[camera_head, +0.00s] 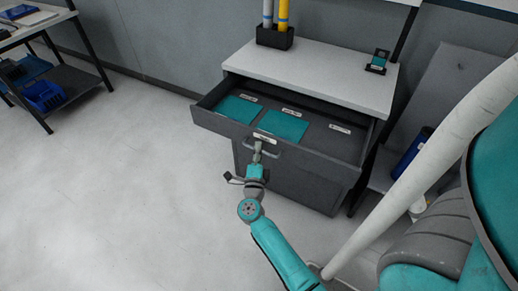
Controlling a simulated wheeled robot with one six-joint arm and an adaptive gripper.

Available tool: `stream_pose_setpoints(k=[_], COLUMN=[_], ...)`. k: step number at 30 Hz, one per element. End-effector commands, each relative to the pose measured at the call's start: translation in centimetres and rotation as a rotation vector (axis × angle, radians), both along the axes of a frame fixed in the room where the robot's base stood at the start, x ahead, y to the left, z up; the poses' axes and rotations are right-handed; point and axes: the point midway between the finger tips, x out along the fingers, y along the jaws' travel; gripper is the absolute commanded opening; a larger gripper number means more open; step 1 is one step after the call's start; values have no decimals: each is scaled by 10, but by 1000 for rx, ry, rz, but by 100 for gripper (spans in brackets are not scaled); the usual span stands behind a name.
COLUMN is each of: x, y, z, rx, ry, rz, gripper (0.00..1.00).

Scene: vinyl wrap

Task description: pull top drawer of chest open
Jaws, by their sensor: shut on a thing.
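The chest (295,185) is dark grey with a white top and stands against the wall. Its top drawer (210,122) is pulled out and open. Inside the drawer lie two flat teal pieces (283,125) and small white labels. My gripper (257,152) is at the handle (268,148) on the drawer's front and is shut on it. The fingertips are small in this view, and part of the handle is hidden behind them. The front below the top drawer looks closed.
A black holder (275,38) with upright rolls and a small dark device (377,61) stand on the white top. A table with blue bins (44,95) is at the upper left. A blue cylinder (411,152) is right of the chest. The floor at left is clear.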

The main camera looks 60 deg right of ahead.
Motion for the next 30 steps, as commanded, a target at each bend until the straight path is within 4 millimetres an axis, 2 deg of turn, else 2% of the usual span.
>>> stream_pose_setpoints(k=[2,3,6,14,19,23,30], x=[0,0,0,0,-4,-13,-35], y=[0,0,0,0,8,26,68], z=[-1,-1,-1,0,-3,-6,-15], rx=[1,1,1,0,1,1,1], ry=[2,2,2,1,2,4,4], rz=[0,0,0,0,3,4,5], gripper=[0,16,37,37,37,37,37])
